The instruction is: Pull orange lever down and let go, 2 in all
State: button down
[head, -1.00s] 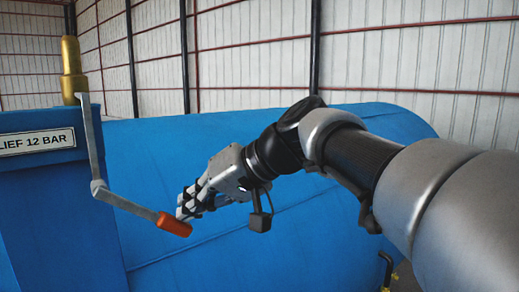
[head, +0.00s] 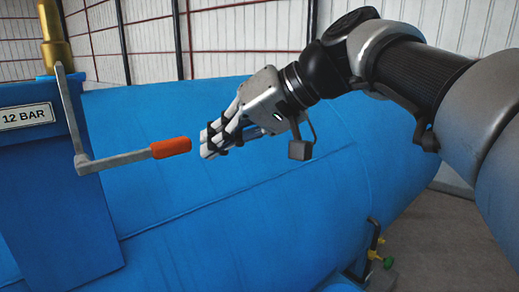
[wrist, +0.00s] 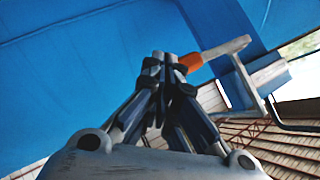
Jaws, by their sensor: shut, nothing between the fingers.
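The lever's orange grip (head: 171,148) sits at the end of a grey metal arm that runs right and slightly up from its pivot in the head view. My gripper (head: 206,145) is shut and empty, just right of the grip's end, with a small gap between them. In the wrist view the orange grip (wrist: 191,63) shows just right of my shut fingertips (wrist: 165,62), partly behind them. I cannot judge the depth between them there.
The lever hangs from a grey bracket (head: 72,110) beside a brass relief valve (head: 54,40) and a "12 BAR" label (head: 26,116). The large blue vessel (head: 250,215) lies behind. A pipe with yellow and green fittings (head: 376,252) stands at lower right.

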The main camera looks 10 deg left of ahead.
jog(key=d, duration=0.1)
jog(key=r, duration=0.1)
jog(key=d, duration=0.1)
jog(key=shift+w+d+r, duration=0.15)
jog(key=shift+d+r, duration=0.1)
jog(key=shift+d, duration=0.1)
dwell(0.3)
jog(key=s+d+f+m+t+h+b, duration=0.1)
jog(key=s+d+f+b, duration=0.5)
jog(key=f, duration=1.1)
jog(key=s+d+f+m+t+h+b, duration=0.1)
jog(key=s+d+f+m+h+b, duration=0.2)
jog(key=d+f, duration=0.9)
jog(key=s+d+f+m+h+b, duration=0.3)
jog(key=s+d+f+h+b, duration=0.3)
jog(key=f, duration=1.6)
jog(key=s+d+b, duration=0.3)
jog(key=d+b, duration=0.1)
jog(key=b, duration=0.2)
jog(key=shift+s+t+h, duration=0.35)
jog(key=shift+t+h, duration=0.05)
jog(key=shift+a, duration=0.1)
